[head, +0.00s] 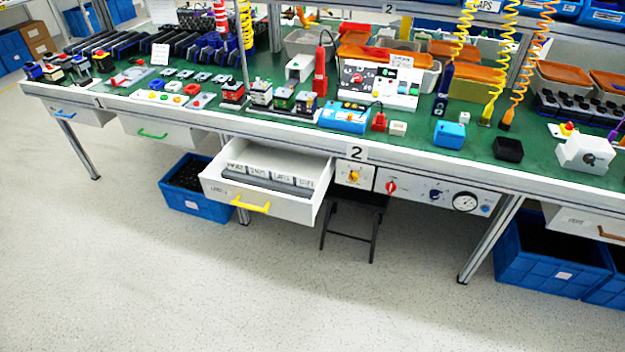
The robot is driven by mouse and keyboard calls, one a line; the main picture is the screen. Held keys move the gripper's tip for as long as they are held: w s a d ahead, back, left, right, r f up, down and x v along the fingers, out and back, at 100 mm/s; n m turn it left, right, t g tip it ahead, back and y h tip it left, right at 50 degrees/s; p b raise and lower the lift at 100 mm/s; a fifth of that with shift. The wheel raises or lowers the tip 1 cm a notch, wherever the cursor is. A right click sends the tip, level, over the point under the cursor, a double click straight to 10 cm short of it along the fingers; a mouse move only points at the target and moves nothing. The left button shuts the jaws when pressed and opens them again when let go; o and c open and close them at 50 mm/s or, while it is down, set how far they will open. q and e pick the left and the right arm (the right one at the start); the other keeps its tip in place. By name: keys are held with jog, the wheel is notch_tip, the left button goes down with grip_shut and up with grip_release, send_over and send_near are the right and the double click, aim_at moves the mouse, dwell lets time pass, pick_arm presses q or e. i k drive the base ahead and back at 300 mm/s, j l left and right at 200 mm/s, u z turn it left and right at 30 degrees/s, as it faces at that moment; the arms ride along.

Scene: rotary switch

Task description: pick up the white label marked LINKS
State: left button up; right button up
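An open white drawer (299,207) with a yellow handle hangs out from under the bench's front edge. Inside it, several white labels with dark lettering stand in a row. These are the leftmost label (237,167), a label beside it (259,173), another further right (282,178) and the rightmost label (305,183). The lettering is too small for me to tell which one reads LINKS. Neither of my grippers is in view.
The green bench top (410,150) is crowded with switches, boxes and tools. A control panel (430,190) with knobs and a gauge sits right of the drawer. A black stool (350,225) and a blue crate (205,207) stand below. The floor in front is clear.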

aim_at(281, 177)
jog(key=i+j+z, duration=0.15)
jog(key=j+z, duration=0.15)
jog(key=z, duration=0.2)
jog(key=i+j+z, duration=0.1)
jog(key=j+z, duration=0.2)
jog(key=z, duration=0.15)
jog(key=j+z, duration=0.3)
jog(key=z, duration=0.2)
jog(key=j+z, duration=0.45)
jog(key=l, duration=0.1)
